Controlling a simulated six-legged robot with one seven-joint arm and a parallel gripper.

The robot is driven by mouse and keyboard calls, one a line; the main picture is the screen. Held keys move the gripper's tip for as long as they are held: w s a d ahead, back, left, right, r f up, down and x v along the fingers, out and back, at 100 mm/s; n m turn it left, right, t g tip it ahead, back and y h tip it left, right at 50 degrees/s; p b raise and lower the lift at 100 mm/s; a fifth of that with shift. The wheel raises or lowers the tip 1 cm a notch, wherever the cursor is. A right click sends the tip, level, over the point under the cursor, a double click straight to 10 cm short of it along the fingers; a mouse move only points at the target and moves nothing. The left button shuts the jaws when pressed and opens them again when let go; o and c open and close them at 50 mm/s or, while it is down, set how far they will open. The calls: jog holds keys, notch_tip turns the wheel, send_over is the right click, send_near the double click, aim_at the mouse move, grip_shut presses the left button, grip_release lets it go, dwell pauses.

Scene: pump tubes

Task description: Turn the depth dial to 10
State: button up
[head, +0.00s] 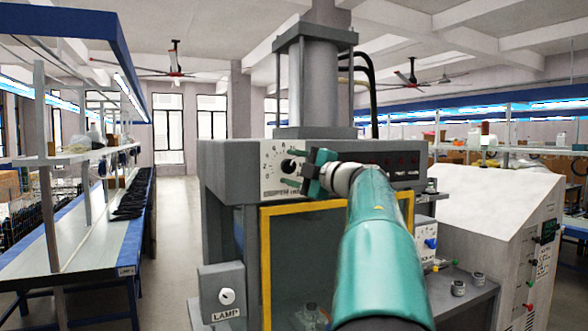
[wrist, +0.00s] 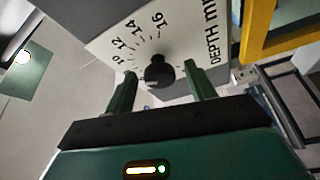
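The depth dial is a black knob (head: 288,165) on a white scale plate (head: 270,186) at the upper front of the grey machine. In the wrist view the knob (wrist: 158,73) sits beside the printed numbers 10, 12, 14 and 16, with "DEPTH" lettering at the right. I cannot tell clearly which number it points to. My gripper (head: 305,172) is in front of the dial and partly covers the plate. In the wrist view my gripper (wrist: 160,69) is open, with one green finger on each side of the knob and visible gaps between.
A yellow frame (head: 264,260) borders the machine's opening below the dial. A lamp switch box (head: 222,292) is at lower left. A dark panel (head: 395,163) is right of the dial. A white sloped cabinet (head: 485,205) stands at right. An aisle (head: 180,220) is open at left.

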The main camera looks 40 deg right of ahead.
jog(key=s+d+f, duration=0.1)
jog(key=s, duration=1.2)
jog(key=shift+s+d+f, duration=0.15)
jog(key=shift+s, duration=0.15)
